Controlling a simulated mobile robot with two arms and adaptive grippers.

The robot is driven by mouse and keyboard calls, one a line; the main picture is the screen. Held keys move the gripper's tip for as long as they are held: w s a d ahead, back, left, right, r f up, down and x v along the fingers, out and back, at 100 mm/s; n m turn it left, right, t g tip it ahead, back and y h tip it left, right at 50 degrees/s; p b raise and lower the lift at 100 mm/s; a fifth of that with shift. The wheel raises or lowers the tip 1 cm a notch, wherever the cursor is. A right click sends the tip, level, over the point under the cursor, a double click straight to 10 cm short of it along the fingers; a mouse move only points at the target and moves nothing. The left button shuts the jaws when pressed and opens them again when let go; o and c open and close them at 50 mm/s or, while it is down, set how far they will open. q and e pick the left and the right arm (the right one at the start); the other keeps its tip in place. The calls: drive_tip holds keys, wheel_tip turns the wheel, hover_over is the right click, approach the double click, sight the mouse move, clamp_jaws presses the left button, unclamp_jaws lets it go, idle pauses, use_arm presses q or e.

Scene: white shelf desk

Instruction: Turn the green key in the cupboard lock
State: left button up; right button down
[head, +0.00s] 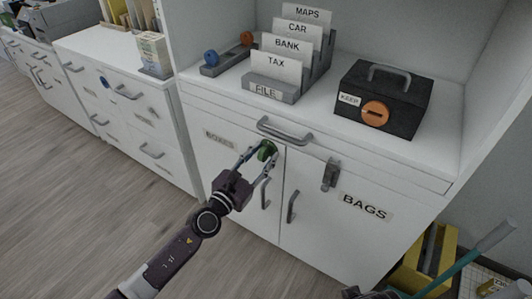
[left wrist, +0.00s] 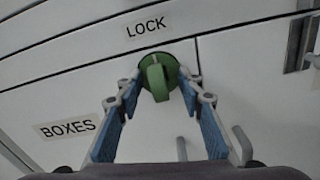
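The green key (left wrist: 158,82) sits in a round green lock on the cupboard front, under a LOCK label (left wrist: 148,25) in the left wrist view. Its grip stands roughly upright there. In the head view the green key (head: 266,150) shows at the top of the left BOXES door (head: 225,165). My left gripper (head: 257,152) is at the lock, with one finger on each side of the key. In the left wrist view its fingers (left wrist: 160,84) are spread, with gaps beside the key's grip. A dark part at the head view's bottom edge may be my right gripper; its fingers cannot be made out.
The BAGS door (head: 335,225) has a grey latch (head: 331,174). A drawer handle (head: 284,131) sticks out above the lock. The desk top holds a file rack (head: 270,87) and a black box (head: 400,110). A yellow crate (head: 432,262) stands at lower right. Floor at left is clear.

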use_arm(q)
drive_tip(key=shift+s+a, duration=0.1)
use_arm(e)
drive_tip(key=shift+r, duration=0.1)
use_arm(q)
drive_tip(key=shift+s+a, duration=0.3)
drive_tip(key=shift+s, duration=0.15)
drive_tip(key=shift+s+a, duration=0.45)
drive_tip(key=shift+s, duration=0.15)
drive_tip(key=shift+p+v, duration=0.3)
drive_tip(key=shift+v, duration=0.65)
drive_tip(key=shift+s+a, duration=0.4)
drive_tip(key=shift+s, duration=0.15)
use_arm(e)
drive_tip(key=shift+x, duration=1.2)
drive_tip(key=shift+s+a, duration=0.15)
drive_tip(key=shift+s, duration=0.15)
